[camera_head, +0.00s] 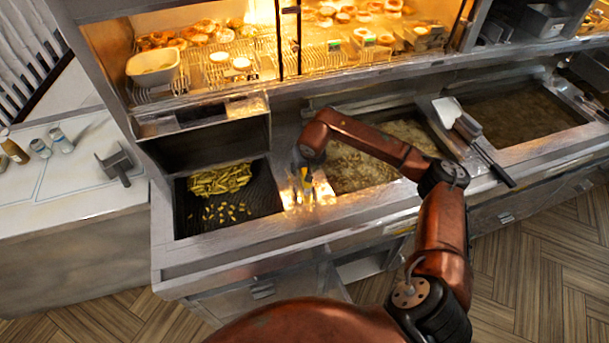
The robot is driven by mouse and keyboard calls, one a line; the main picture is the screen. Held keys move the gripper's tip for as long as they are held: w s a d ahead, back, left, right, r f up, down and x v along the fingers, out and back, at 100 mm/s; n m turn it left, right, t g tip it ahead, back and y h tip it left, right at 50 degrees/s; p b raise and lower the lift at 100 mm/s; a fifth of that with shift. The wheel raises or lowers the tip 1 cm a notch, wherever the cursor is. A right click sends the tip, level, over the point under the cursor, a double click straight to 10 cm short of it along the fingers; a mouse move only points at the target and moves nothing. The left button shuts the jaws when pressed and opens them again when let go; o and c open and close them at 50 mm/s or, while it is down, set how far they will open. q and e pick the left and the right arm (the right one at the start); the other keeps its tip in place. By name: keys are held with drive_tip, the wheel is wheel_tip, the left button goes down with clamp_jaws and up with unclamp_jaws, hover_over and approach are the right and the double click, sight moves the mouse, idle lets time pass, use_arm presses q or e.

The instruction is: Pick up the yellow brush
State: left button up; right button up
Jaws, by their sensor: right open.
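My right gripper (306,190) points down at the steel strip between the fries bin and the first fryer vat. It is open. A small yellow patch (303,173) shows right at the gripper, with dark and grey parts around it; it may be the yellow brush, but it is too small and too covered to tell its shape. I cannot tell whether the fingers touch it. Nothing else in view looks like a yellow brush. My left gripper is not in view.
A dark bin (257,207) with yellow fries (220,180) lies left of the gripper. A fryer vat with bubbling oil (357,172) is to the right. A long-handled scoop (485,155) rests between the vats. A heated food shelf (200,88) stands behind.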

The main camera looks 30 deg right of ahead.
drive_tip(key=shift+f, duration=0.1)
drive_tip(key=shift+c, duration=0.6)
clamp_jaws()
